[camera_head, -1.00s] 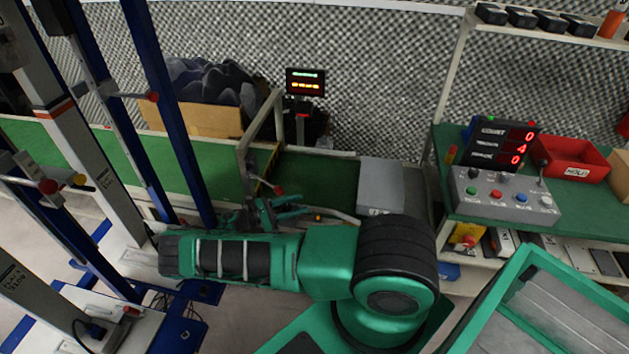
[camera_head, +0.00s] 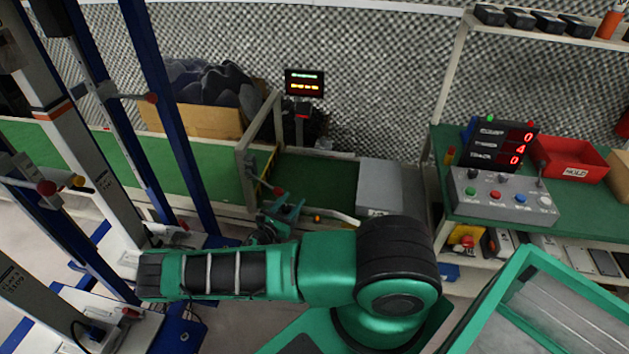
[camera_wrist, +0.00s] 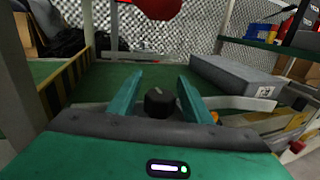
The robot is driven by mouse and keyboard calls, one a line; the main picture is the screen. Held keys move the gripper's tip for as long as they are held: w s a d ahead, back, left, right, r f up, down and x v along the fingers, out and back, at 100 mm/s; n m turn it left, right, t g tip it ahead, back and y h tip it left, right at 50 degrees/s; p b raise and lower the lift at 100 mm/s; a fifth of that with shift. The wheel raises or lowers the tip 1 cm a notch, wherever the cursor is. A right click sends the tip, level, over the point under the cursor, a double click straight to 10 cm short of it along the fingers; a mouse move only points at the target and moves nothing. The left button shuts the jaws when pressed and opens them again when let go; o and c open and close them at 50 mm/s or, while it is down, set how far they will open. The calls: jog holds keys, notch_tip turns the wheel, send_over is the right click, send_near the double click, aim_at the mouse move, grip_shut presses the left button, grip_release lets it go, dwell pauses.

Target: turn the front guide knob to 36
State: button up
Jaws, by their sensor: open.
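A dark round knob (camera_wrist: 160,103) with a pale pointer mark shows in the wrist view, between and just beyond my fingertips. I take it for the front guide knob; I cannot read any scale on it. My gripper (camera_wrist: 156,92) is open, its two teal fingers apart on either side of the knob, with no clear contact. In the head view my gripper (camera_head: 287,212) is at the near end of the green conveyor (camera_head: 318,178), and the dark knob cannot be made out there. A small display (camera_head: 304,83) stands behind the conveyor, its text too small to read.
A red ball knob (camera_wrist: 158,7) hangs above my fingers in the wrist view. Blue and grey posts (camera_head: 165,110) stand left. A control box (camera_head: 505,197) sits on the right bench.

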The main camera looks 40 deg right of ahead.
jog(key=n+t+y, duration=0.1)
jog(key=t, duration=0.1)
jog(key=n+t+y, duration=0.1)
jog(key=n+t, duration=0.1)
jog(key=shift+w+a, duration=0.2)
jog(key=shift+w, duration=0.2)
jog(key=shift+a+n+t+y, duration=0.2)
jog(key=shift+n+t+y, duration=0.1)
jog(key=shift+t+y, duration=0.15)
jog(key=v, duration=1)
jog(key=shift+s+a, duration=0.15)
jog(key=shift+a, duration=0.2)
jog(key=shift+d+r+m+g+h, duration=0.25)
jog(key=shift+r+m+g, duration=0.2)
jog(key=shift+m, duration=0.15)
notch_tip(320, 180, up, 23)
jog(key=m+g+y, duration=0.6)
jog(key=m+g, duration=0.8)
jog(key=m, duration=0.7)
send_over(286, 210)
jog(key=s+d, duration=0.1)
jog(key=s, duration=1.3)
jog(key=shift+s+r+m+y, duration=0.35)
jog(key=shift+r+m+y, duration=0.05)
jog(key=shift+r, duration=0.2)
jog(key=shift+s+r+m+y, duration=0.35)
jog(key=shift+r+m+y, duration=0.05)
jog(key=shift+r, duration=0.2)
